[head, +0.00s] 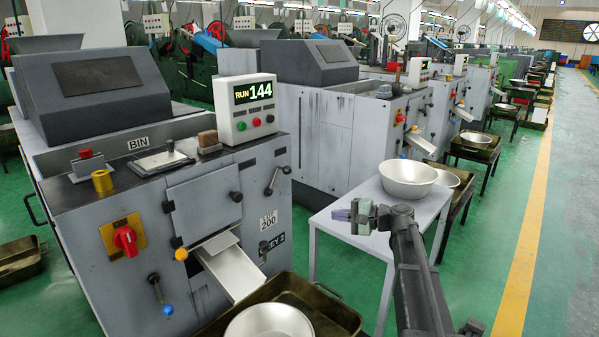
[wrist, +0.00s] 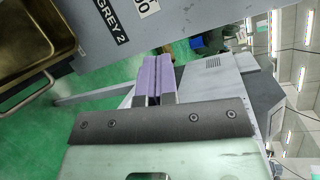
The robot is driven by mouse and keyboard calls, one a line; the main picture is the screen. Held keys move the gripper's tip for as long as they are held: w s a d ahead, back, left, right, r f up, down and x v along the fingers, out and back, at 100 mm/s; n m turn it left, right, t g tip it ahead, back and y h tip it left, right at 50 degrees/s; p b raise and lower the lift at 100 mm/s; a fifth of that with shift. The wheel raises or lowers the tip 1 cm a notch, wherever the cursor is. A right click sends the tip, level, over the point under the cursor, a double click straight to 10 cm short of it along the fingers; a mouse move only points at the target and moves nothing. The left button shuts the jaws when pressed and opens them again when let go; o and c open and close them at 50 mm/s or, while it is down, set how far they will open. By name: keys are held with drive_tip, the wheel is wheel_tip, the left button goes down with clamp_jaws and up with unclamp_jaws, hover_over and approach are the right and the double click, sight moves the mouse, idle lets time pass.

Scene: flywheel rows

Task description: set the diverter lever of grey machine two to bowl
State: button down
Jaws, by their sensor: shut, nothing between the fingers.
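Grey machine two (head: 215,185) stands at the left in the head view, its GREY 2 plate (head: 272,243) low at the right of its front. A yellow-knobbed lever (head: 181,254) sits beside the mouth of its metal chute (head: 228,262); I cannot tell for certain that this is the diverter lever. A metal bowl (head: 268,325) stands below the chute. My gripper (head: 352,214) is to the right of the machine, apart from it, by the small grey table. Its purple fingers (wrist: 152,79) are together and empty in the wrist view, with the GREY 2 plate (wrist: 110,36) at upper left.
The machine front also bears a red rotary switch (head: 125,238), a black handle (head: 278,180) and a blue-knobbed lever (head: 167,310). A brass-coloured tray (head: 335,314) surrounds the bowl. The small table (head: 340,238) holds another bowl (head: 407,180). Open green floor lies right.

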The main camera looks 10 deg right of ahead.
drive_tip(key=w+d+r+m+t+y, duration=0.1)
drive_tip(key=w+r+m+t+y, duration=0.1)
drive_tip(key=r, duration=0.3)
drive_tip(key=shift+w+d+r+m+t+y, duration=0.15)
drive_tip(key=shift+w+r+m+t+y, duration=0.25)
drive_tip(key=shift+w+m+t, duration=0.3)
drive_tip(key=shift+s, duration=0.15)
drive_tip(key=s+a+r+p+x, duration=0.1)
drive_tip(key=s+p+x, duration=0.1)
drive_tip(key=x, duration=1.1)
drive_tip(key=shift+s+p, duration=0.15)
drive_tip(key=shift+p, duration=0.7)
